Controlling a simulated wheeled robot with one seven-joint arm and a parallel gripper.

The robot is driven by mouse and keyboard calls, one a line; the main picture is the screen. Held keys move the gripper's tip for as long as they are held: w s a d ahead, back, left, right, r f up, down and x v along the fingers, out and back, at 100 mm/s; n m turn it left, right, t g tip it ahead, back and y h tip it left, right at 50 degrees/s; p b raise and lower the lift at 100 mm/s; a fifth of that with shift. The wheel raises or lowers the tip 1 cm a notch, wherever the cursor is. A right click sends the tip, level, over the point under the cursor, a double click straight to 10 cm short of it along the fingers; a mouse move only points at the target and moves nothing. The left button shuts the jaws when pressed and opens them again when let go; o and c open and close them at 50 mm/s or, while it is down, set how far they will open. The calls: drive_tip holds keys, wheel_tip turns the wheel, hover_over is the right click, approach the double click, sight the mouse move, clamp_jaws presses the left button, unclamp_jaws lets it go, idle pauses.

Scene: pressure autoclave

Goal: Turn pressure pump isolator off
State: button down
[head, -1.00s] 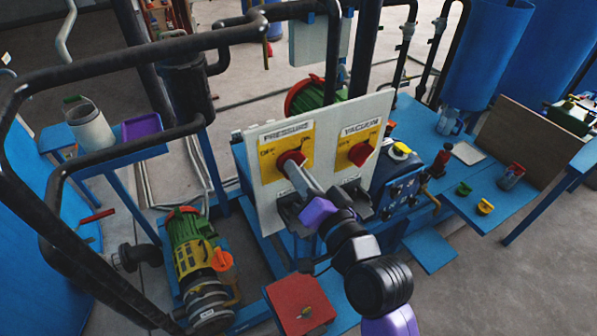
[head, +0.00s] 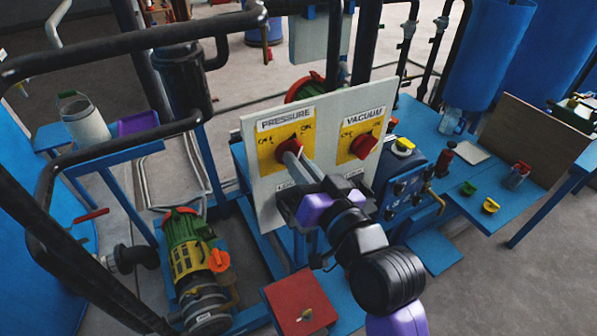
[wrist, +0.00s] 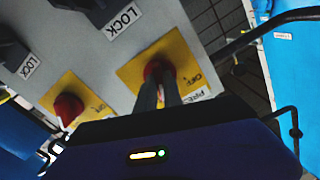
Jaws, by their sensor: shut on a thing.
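The pressure pump isolator is a red rotary knob (head: 292,148) on a yellow plate (head: 266,158) labelled PRESSURE, at the left of an upright grey panel (head: 318,125). My gripper (head: 296,158) reaches it from the front right. Its fingers are shut on the red knob, which also shows in the wrist view (wrist: 158,70) beyond the fingertips. The fingers hide part of the knob, and its exact angle is hard to tell. The red vacuum knob (head: 364,146) sits on its own yellow plate to the right, untouched.
Dark lock fittings (wrist: 92,10) sit on the panel near the knobs, partly behind my arm in the head view. Black pipes (head: 130,42) cross the left side. A green and yellow pump (head: 190,255) stands below left. A blue bench (head: 465,190) with small items extends right.

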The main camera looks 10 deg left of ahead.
drive_tip(key=shift+n+b, duration=4.9)
drive_tip(key=shift+n, duration=1.7)
drive_tip(key=c, duration=1.5)
unclamp_jaws()
drive_tip(key=shift+b+v, duration=0.55)
drive_tip(key=shift+v, duration=3.4)
